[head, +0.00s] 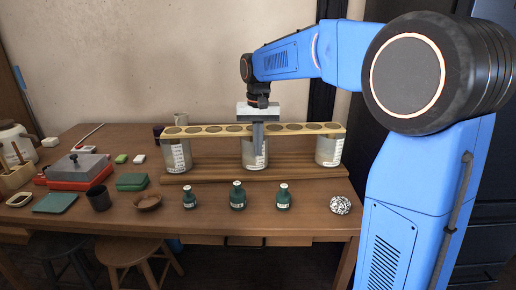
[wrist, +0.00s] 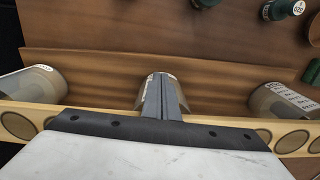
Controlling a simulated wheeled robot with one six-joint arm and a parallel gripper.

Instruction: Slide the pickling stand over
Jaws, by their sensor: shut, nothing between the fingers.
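The pickling stand is a pale wooden rail with a row of dark round holes (head: 205,130) above a brown wooden base (head: 215,170). Three grey labelled jars stand at the rail's left (head: 177,156), middle (head: 247,158) and right (head: 328,152). My gripper (head: 258,150) is shut and empty, pointing down at the middle of the rail, its fingers in front of the middle jar. In the wrist view the closed fingers (wrist: 162,95) overlap the middle jar, and my gripper's body hides part of the rail (wrist: 85,113). I cannot tell whether the fingers touch the stand.
Three green bottles, one of them in the middle (head: 237,196), and a speckled ball (head: 340,205) line the table's front. A brown bowl (head: 147,201), dark cup (head: 98,198) and red-based press (head: 78,172) stand left. Bare table (head: 320,222) shows between bottles and front edge.

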